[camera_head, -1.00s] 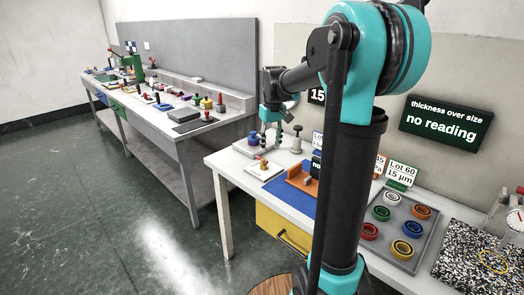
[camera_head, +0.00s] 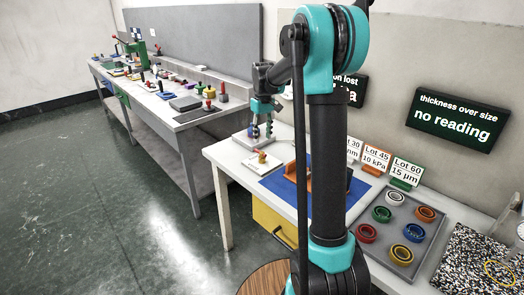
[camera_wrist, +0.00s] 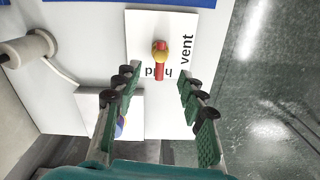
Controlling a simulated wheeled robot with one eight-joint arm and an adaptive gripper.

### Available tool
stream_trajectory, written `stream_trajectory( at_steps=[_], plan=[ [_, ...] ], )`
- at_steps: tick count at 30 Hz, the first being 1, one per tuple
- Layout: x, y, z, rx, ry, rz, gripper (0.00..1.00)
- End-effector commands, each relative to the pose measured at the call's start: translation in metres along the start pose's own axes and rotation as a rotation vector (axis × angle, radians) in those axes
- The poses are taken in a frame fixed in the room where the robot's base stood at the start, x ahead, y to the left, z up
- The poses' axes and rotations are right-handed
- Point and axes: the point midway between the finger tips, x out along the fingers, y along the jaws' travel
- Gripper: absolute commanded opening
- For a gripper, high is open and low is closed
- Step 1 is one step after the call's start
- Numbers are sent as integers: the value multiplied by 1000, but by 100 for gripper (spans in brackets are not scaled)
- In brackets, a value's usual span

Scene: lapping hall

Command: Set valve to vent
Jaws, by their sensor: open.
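The valve (camera_wrist: 160,52) has a yellow hub and a red handle, on a white plate (camera_wrist: 138,30) in the wrist view. The handle points down in that picture, over a word it partly hides; "vent" is printed to its right. In the head view the valve (camera_head: 262,157) sits on its plate near the left end of the table. My gripper (camera_wrist: 157,82) is open and empty, its fingers left and right of the handle's line, short of the hub and not closed on it. In the head view my gripper (camera_head: 262,132) hangs beyond the valve.
A blue mat (camera_head: 280,190) with an orange block (camera_head: 297,178) lies right of the valve. A tray (camera_head: 392,243) holds several coloured rings. A white spool-like post (camera_wrist: 28,48) stands left in the wrist view. A blue-purple piece (camera_wrist: 120,127) is partly behind my left finger.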

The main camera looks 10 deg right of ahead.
Motion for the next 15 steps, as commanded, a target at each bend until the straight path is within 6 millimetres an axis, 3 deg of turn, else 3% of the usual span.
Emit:
stream_trajectory(
  at_steps=[6,15],
  plan=[
    [42,0,0,0,0,0,41],
    [72,0,0,0,0,0,41]
  ],
)
